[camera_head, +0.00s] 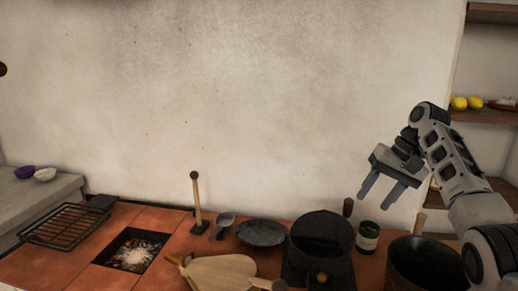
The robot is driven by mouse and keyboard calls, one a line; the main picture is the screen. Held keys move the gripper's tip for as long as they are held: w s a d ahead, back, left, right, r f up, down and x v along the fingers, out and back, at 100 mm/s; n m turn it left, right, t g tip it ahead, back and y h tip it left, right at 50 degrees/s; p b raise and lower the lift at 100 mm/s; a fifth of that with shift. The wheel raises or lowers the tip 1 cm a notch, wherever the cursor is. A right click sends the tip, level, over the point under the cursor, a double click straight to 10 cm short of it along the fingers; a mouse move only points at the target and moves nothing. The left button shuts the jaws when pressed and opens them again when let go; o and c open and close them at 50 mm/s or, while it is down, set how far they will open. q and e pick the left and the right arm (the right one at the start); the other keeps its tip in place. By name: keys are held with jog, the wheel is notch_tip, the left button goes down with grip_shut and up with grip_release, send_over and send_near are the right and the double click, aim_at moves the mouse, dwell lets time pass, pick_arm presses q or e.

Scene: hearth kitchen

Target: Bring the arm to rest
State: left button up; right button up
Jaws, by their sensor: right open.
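My right gripper (383,190) is raised at the right of the head view, above the counter's right part. Its two dark fingers point down and to the left, apart, with nothing between them. My right arm comes in from the right edge. The gripper is apart from the pots and the jar below it. My left gripper is not in view.
The tiled counter (75,273) holds a black pot (322,238), a dark pan (262,233), a wooden board (215,273), a jar (368,237) and a dark bucket (420,262). A fire pit (133,254) and a grill rack (65,226) are at left. Shelves (486,115) stand at right.

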jog(key=s+a+f+n+h, duration=0.1)
jog(key=s+a+f+h, duration=0.1)
jog(key=s+f, duration=0.75)
jog(key=s+a+f+n+h, duration=0.15)
jog(key=s+f, duration=0.25)
jog(key=f, duration=1.1)
jog(key=s+a+r+n+t, duration=0.1)
jog(key=s+a+n+t, duration=0.15)
jog(key=s, duration=2.15)
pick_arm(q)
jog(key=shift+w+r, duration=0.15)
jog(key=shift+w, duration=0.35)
pick_arm(e)
jog(key=w+a+f+t+y, duration=0.2)
jog(key=w+a+f+t, duration=0.3)
jog(key=f, duration=0.4)
jog(key=shift+w+a+t, duration=0.25)
jog(key=shift+w+t, duration=0.2)
jog(key=shift+t, duration=0.4)
